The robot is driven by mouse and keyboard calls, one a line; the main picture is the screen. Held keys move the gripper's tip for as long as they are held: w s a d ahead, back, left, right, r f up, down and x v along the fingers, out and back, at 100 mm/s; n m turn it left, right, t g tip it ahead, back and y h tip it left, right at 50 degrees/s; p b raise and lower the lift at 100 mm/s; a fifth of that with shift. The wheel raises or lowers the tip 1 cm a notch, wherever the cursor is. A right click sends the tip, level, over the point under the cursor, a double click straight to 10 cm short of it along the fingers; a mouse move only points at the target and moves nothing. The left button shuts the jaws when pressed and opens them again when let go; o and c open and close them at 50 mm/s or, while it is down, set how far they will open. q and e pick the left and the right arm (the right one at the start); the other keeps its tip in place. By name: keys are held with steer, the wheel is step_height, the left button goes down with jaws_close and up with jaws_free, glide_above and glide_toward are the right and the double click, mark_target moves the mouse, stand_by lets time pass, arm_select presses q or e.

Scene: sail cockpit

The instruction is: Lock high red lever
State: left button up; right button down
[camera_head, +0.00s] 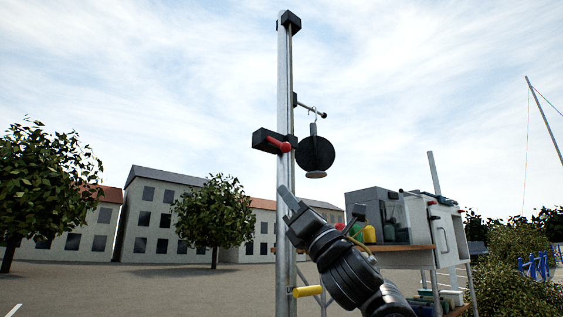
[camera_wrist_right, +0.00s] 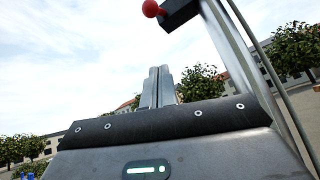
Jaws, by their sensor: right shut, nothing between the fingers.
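The high red lever (camera_head: 279,144) sits on a black block (camera_head: 264,139) on the tall metal post (camera_head: 284,90). Its handle points to the right and slightly down in the head view. In the right wrist view the red lever's round end (camera_wrist_right: 151,8) shows at the top, beside the black block (camera_wrist_right: 180,12). My right gripper (camera_head: 287,192) is below the lever in front of the post, pointing up, with its fingers shut and empty. The shut fingers also show in the right wrist view (camera_wrist_right: 158,72). They are apart from the lever. My left gripper is not in view.
A black disc (camera_head: 315,154) hangs from a hook right of the post. A yellow handle (camera_head: 308,291) sticks out low on the post. A shelf cart (camera_head: 447,232) with a grey box (camera_head: 377,211) stands to the right. Open air lies left of the post.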

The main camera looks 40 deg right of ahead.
mark_target(277, 142)
step_height(277, 142, up, 9)
steer(key=w+p, duration=0.3)
steer(key=p, duration=0.6)
steer(key=shift+d, duration=0.15)
steer(key=shift+s, duration=0.15)
